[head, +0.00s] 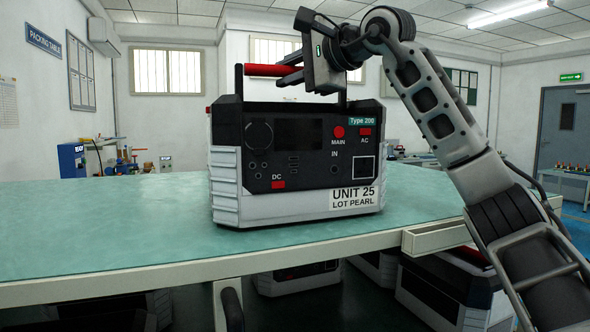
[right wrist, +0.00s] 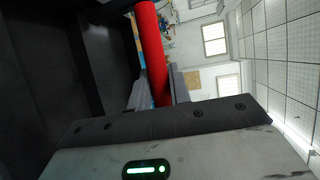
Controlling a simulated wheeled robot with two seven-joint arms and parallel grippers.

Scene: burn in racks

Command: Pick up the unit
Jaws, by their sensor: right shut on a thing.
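The unit (head: 290,165) is a black and light grey power box with a label reading UNIT 25, LOT PEARL and a Type 200 tag. It stands upright on the green table top in the head view. A red-gripped carry handle (head: 262,70) spans its top. My right gripper (head: 284,72) comes in from the right and is shut on this handle. In the right wrist view the red handle (right wrist: 152,50) runs between the fingers, with the unit's dark top beside it. My left gripper is not in view.
The green table (head: 110,225) is clear to the left of the unit. A drawer (head: 436,236) sticks out of its front edge at the right. Several similar units (head: 450,290) stand under the table. A blue device (head: 72,160) stands at the back left.

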